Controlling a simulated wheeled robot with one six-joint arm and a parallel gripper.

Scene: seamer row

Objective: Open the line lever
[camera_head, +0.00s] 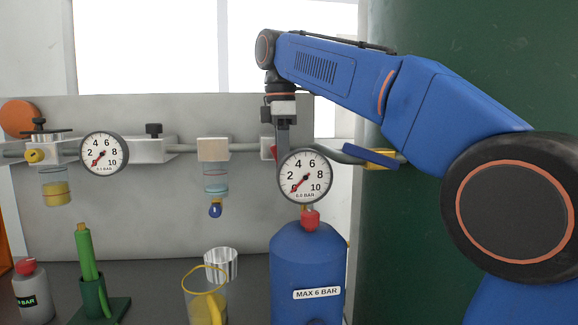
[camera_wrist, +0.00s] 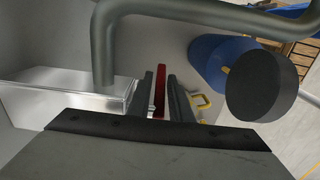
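A red lever-like bar (camera_head: 274,151) shows at a pale metal block (camera_head: 266,146) on the pipe, just above and left of the right-hand pressure gauge (camera_head: 305,176). My gripper (camera_head: 283,148) points down there, its fingers partly hidden by the gauge. In the wrist view the red bar (camera_wrist: 160,91) stands between the two dark fingers of my gripper (camera_wrist: 162,95). A narrow gap shows on the right side of the bar, so the fingers look open around it. The lower part of the bar is hidden.
A blue bottle (camera_head: 307,262) marked MAX 6 BAR stands below the gauge. A bent grey pipe (camera_wrist: 105,45) runs close to my gripper. A left gauge (camera_head: 103,154), glass cups and a green tool are farther left.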

